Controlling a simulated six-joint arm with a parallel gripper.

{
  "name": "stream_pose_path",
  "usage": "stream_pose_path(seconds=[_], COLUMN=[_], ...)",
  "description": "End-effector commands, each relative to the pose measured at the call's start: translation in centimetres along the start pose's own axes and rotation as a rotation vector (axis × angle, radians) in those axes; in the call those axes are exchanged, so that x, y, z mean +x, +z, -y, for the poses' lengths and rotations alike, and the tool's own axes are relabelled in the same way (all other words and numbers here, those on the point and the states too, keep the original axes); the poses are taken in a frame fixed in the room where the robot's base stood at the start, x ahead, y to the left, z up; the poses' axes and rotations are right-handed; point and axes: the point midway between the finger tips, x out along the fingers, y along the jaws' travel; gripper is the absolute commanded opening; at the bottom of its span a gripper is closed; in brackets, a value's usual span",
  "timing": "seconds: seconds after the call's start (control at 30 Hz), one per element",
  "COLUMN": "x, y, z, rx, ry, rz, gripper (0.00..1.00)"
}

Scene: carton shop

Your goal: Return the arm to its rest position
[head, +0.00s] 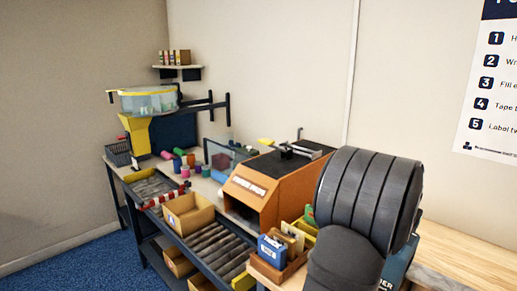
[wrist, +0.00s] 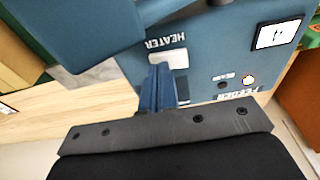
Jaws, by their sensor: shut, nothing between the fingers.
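My gripper (wrist: 165,78) shows in the wrist view with its narrow fingers together and nothing between them, above a dark bar with screws. Its fingers point toward a blue machine (wrist: 205,85) with HEATER and FEEDER labels. I cannot tell whether they touch it. In the head view my dark ribbed arm fills the lower right and covers most of that blue machine (head: 398,268). My gripper is hidden there.
A roller conveyor (head: 215,240) carries an open carton (head: 187,212). An orange-brown machine (head: 265,190) stands left of my arm, with a box of cards (head: 275,272) in front. A yellow-based hopper (head: 137,135) is at the far left. Bare wooden bench (head: 470,255) lies right.

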Motion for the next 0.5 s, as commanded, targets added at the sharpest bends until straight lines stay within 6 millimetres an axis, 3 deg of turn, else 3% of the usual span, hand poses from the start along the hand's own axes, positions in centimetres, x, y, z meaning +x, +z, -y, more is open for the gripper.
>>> stream_pose_path(seconds=[0.03,0.37,0.5], x=[-1.5,-8.1,-9.7], y=[-0.3,-1.3,-0.1], z=[0.0,0.0,1.0], rx=[0.000,0.000,-0.009], ry=[-0.001,-0.001,0.028], rz=[-0.009,-0.007,-0.044], gripper=[0.00,0.00,0.00])
